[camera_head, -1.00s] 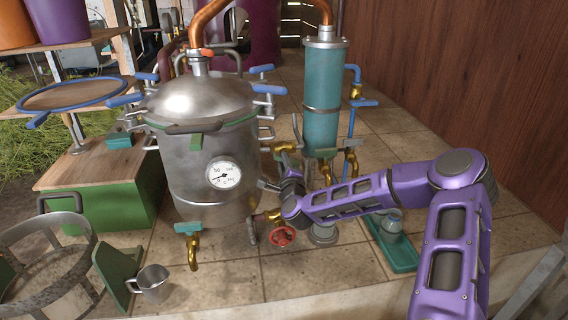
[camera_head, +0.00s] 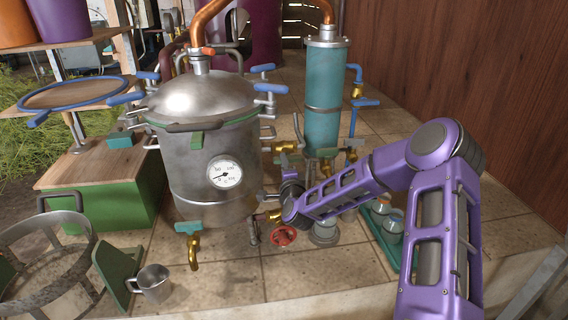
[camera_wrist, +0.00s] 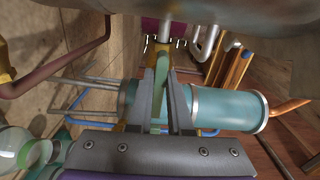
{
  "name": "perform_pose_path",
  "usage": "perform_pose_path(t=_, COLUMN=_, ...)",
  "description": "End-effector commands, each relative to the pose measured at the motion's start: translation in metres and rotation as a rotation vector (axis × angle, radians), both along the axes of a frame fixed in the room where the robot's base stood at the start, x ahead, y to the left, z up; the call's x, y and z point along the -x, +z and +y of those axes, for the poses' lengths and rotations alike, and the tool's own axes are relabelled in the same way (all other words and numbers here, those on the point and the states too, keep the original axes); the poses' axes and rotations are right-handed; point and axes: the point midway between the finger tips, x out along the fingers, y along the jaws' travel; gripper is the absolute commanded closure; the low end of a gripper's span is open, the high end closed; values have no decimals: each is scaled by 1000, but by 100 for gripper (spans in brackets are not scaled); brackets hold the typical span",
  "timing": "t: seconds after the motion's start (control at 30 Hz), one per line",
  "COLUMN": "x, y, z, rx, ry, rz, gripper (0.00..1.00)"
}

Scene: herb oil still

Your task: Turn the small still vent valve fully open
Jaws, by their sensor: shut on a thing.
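The vent valve appears to be the brass valve with a green lever handle, beside the steel still pot (camera_head: 205,150). In the wrist view its green handle (camera_wrist: 161,78) stands between the two grey fingers of my gripper (camera_wrist: 163,88), which is shut on it. Some brass (camera_wrist: 163,48) shows just beyond the fingertips. In the head view the brass body (camera_head: 285,147) shows right of the pot, and my wrist hides much of the area below it. I cannot tell how far the valve is turned.
The teal condenser column (camera_head: 323,115) stands just behind my gripper. A red handwheel (camera_head: 283,235) sits below my wrist. A green tray (camera_head: 377,243) with jars is under my forearm. A metal cup (camera_head: 153,282) stands at the front left.

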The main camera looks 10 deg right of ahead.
Motion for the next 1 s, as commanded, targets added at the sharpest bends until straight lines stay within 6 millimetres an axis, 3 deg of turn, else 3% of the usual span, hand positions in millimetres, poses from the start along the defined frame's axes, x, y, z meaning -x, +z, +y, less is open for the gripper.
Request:
perform_pose_path(t=0.3, x=0, y=-1, z=-1, rx=3, ry=-2, rz=2, gripper=100)
perform_pose_path(t=0.33, x=0, y=-1, z=-1, rx=3, ry=-2, rz=2, gripper=77)
perform_pose_path(t=0.47, x=0, y=-1, z=-1, rx=2, ry=-1, rz=2, gripper=54)
perform_pose_path(t=0.8, x=2, y=0, z=0, rx=1, ry=0, rz=1, gripper=53)
perform_pose_path(t=1.0, x=26, y=0, z=0, rx=2, ry=1, rz=3, gripper=53)
